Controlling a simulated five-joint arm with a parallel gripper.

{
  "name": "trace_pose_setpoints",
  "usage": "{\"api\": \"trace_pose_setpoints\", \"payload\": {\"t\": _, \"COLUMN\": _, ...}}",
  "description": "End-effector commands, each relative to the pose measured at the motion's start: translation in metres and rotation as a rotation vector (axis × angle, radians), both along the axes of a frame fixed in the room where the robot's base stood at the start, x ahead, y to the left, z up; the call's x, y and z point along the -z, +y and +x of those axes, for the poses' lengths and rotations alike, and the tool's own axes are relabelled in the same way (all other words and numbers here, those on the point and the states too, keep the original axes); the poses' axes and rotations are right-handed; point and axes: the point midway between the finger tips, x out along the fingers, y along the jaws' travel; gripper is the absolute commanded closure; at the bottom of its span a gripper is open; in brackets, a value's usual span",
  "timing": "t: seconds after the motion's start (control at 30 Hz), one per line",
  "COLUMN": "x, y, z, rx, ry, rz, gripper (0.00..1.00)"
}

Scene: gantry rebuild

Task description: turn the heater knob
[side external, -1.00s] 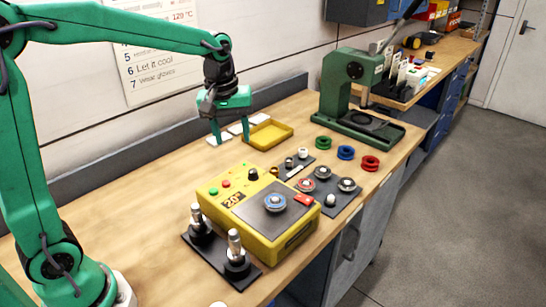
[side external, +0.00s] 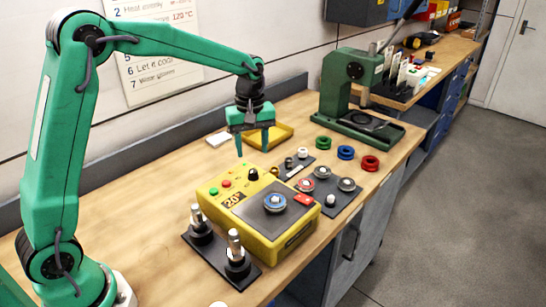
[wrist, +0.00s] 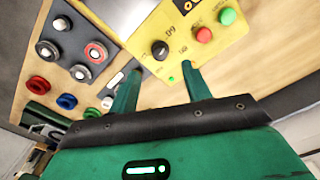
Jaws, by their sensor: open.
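The heater is a yellow box (side external: 270,243) on the wooden bench, with a grey top plate and a display reading 20°. Its black knob (side external: 253,174) is at the back corner of the panel, beside a red and a green button. The knob also shows in the wrist view (wrist: 160,49), just beyond the gap between the fingers. My gripper (side external: 252,153) points down, open and empty, above and slightly behind the knob. Its two green fingers (wrist: 160,72) are apart in the wrist view. They appear clear of the knob.
A yellow tray (side external: 285,131) lies behind my gripper. Dark plates with round parts (side external: 345,184) are right of the heater. Two upright posts on a black base (side external: 236,246) stand in front. Green, blue and red rings (side external: 346,152) and a green press (side external: 345,85) are farther right.

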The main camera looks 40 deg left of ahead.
Motion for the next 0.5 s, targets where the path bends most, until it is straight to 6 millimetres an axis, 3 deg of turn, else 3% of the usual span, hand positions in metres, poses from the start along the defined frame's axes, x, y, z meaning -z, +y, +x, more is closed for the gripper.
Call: {"api": "trace_pose_setpoints", "payload": {"t": 0.5, "x": 0.058, "y": 0.0, "z": -0.001, "rx": 0.001, "ry": 0.002, "rz": 0.0, "gripper": 0.52}}
